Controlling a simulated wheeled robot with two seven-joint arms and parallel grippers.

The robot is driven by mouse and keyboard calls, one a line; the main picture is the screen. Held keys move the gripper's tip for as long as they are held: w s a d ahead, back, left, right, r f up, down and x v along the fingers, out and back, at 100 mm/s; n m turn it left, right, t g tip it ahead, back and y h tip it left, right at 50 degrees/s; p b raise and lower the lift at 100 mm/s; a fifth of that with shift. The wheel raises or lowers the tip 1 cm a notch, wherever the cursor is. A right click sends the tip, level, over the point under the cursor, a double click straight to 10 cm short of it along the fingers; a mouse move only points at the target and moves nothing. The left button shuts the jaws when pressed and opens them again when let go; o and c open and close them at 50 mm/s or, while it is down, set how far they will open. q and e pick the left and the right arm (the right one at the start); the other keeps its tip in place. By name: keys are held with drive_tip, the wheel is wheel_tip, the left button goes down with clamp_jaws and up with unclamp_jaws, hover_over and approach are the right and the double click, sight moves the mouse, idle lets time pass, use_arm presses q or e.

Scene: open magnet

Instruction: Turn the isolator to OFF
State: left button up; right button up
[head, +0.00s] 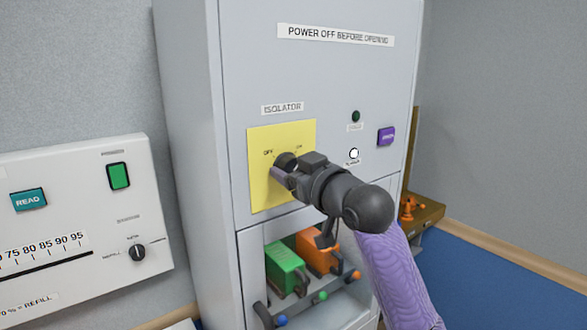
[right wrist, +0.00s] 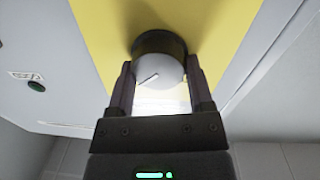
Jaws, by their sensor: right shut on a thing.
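The isolator knob (head: 286,160) is dark and round and sits on a yellow plate (head: 262,192) on the grey cabinet front. The plate has an OFF label on its left and another label, seemingly ON, on its right. My right gripper (head: 279,174) is at the knob. In the right wrist view my right gripper (right wrist: 160,85) has one finger on each side of the knob (right wrist: 160,48), shut on it. A thin line marks the knob's pale face there. I cannot tell which label it points at. My left gripper is not in view.
A green lamp (head: 356,116), a white round button or lamp (head: 353,153) and a purple button (head: 386,136) are right of the plate. Below, an open bay holds a green block (head: 285,270) and an orange block (head: 318,250). A white console (head: 75,200) stands at left.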

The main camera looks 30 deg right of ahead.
drive_tip(key=n+p, duration=0.1)
drive_tip(key=n, duration=0.3)
drive_tip(key=n+p, duration=0.2)
drive_tip(key=n, duration=0.2)
drive_tip(key=shift+a+n, duration=0.1)
drive_tip(key=shift+n, duration=0.2)
drive_tip(key=n+p, duration=0.1)
drive_tip(key=n, duration=0.3)
drive_tip(key=shift+f+n+t+y+p, duration=0.1)
drive_tip(key=shift+n+t+y+p, duration=0.2)
drive_tip(key=shift+n+p, duration=0.1)
drive_tip(key=shift+f+n+p, duration=0.2)
drive_tip(key=shift+n+p, duration=0.55)
drive_tip(key=shift+n, duration=1.65)
drive_tip(key=shift+n+y, duration=0.3)
